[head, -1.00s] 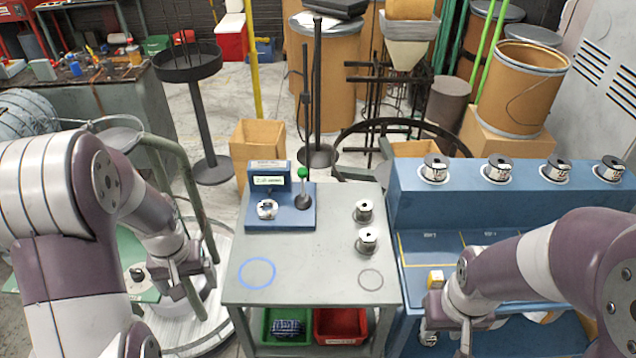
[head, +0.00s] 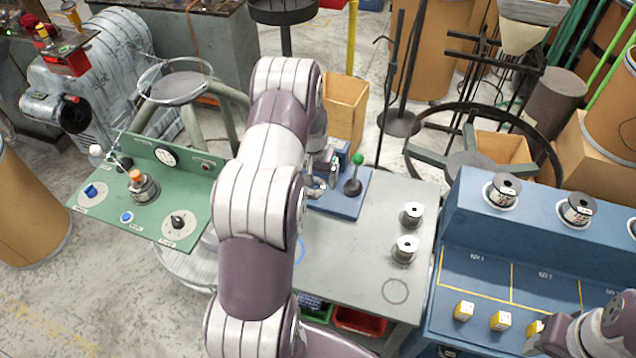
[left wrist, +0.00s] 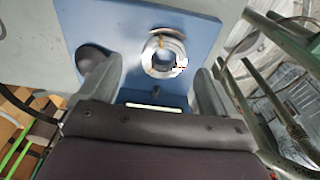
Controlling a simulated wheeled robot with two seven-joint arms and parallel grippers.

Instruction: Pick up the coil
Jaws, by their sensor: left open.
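The coil (left wrist: 163,55), a silvery ring with a tan band and a printed label, lies on a blue base plate (left wrist: 204,27) in the left wrist view. In the head view the coil (head: 316,190) is mostly hidden by my left arm, and the blue base (head: 345,203) shows beside it. My left gripper (left wrist: 157,72) is open, with one finger on each side of the coil and nothing held. In the head view it (head: 326,172) is above the blue base, partly hidden by its arm. My right gripper (head: 545,338) is at the lower right, its jaws unclear.
Two metal spools (head: 412,214) (head: 404,249) stand on the grey table (head: 365,262). A green-knobbed lever (head: 353,180) rises from the blue base near my left gripper. A green control panel (head: 140,190) is at left. A blue bench (head: 500,262) with spools is at right.

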